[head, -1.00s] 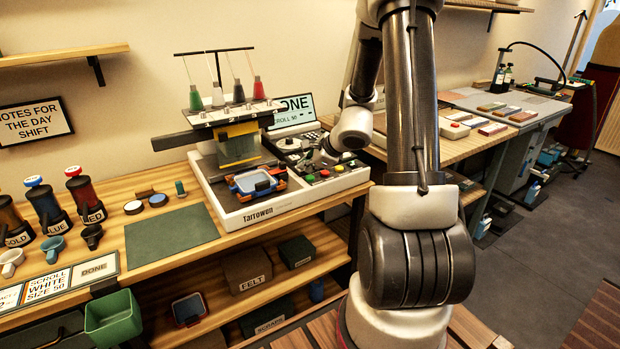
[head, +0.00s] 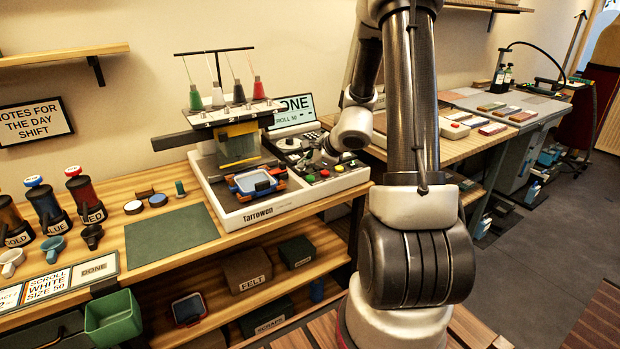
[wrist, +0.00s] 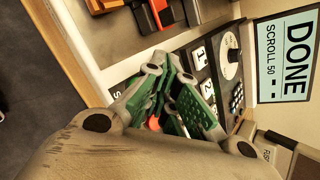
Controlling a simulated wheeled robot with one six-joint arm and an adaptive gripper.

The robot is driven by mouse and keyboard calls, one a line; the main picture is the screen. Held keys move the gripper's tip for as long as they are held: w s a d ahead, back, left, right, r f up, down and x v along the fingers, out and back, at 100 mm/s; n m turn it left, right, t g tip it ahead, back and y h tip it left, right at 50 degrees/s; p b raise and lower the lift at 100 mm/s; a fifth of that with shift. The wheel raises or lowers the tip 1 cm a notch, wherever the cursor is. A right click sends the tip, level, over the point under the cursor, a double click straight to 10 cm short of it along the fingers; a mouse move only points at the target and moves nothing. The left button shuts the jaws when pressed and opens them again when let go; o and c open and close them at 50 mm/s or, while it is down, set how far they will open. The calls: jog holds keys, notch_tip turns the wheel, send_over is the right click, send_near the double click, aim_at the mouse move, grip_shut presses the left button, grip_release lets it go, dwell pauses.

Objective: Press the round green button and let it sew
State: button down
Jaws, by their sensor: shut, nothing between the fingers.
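The embroidery machine (head: 280,207) stands on the wooden bench, with its button panel at the right front. A small round green button (head: 311,178) sits at the panel's front, beside a red one (head: 324,174). My gripper (head: 303,162) is over the panel, just behind these buttons. In the wrist view my gripper's green-padded fingers (wrist: 163,108) are shut and empty above the panel, and an orange-red spot shows past them. The green button cannot be told apart there. The screen (wrist: 284,58) reads DONE, SCROLL 50.
A blue hoop (head: 252,182) sits under the machine's head. Numbered keys (wrist: 201,54) and a round dial (wrist: 231,56) are close to my fingers in the wrist view. Thread spools stand on top of the machine. A green mat (head: 170,240) lies clear to the left.

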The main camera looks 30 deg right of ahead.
aim_at(308, 178)
jog(key=shift+f, duration=0.15)
jog(key=shift+f, duration=0.3)
jog(key=shift+f, duration=0.4)
dwell(0.7)
jog(key=shift+r, duration=3.35)
